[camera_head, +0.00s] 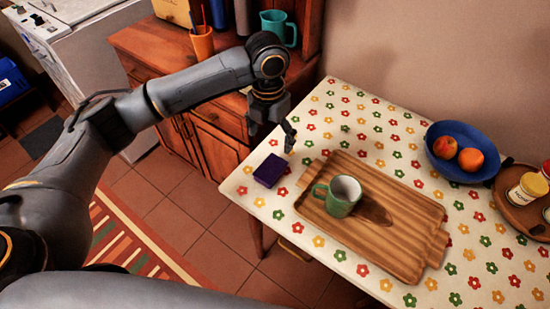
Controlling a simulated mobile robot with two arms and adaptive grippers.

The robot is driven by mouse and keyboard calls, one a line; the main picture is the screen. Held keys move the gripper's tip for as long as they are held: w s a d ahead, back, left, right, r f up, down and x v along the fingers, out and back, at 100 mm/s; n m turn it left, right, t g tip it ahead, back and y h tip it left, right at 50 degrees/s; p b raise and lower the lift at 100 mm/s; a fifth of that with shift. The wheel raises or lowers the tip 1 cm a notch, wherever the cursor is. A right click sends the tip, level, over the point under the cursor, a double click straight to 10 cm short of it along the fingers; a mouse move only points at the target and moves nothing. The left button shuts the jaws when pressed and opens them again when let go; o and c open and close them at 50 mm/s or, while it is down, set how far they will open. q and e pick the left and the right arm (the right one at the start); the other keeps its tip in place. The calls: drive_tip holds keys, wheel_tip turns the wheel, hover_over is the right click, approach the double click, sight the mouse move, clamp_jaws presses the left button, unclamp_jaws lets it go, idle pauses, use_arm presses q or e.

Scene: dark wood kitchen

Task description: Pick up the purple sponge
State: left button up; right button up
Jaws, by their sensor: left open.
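The purple sponge (270,170) is a small dark purple block lying on the flower-patterned tablecloth, near the table's left edge and left of the wooden tray. My left gripper (272,137) hangs above and behind the sponge, close to the table's left edge. One finger shows clearly, spread to the right; the gripper is open and holds nothing. It is apart from the sponge. My right gripper is out of view.
A wooden tray (412,258) with a green mug (338,197) stands right of the sponge. A blue bowl (436,163) with fruit and a round wooden tray (507,205) with jars are further right. A wooden cabinet (225,155) stands behind the table's left side.

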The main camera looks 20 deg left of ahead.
use_arm(q)
hover_over(270, 168)
drive_tip(key=shift+m, duration=0.3)
wheel_tip(270, 168, down, 7)
drive_tip(key=shift+s+a+r, duration=0.1)
drive_tip(key=shift+f, duration=0.5)
drive_tip(key=f+p, duration=0.1)
drive_tip(key=f, duration=0.4)
drive_tip(key=shift+d, duration=0.2)
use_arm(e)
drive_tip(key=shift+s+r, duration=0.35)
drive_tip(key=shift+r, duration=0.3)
use_arm(q)
drive_tip(key=shift+c, duration=0.2)
drive_tip(key=c, duration=0.8)
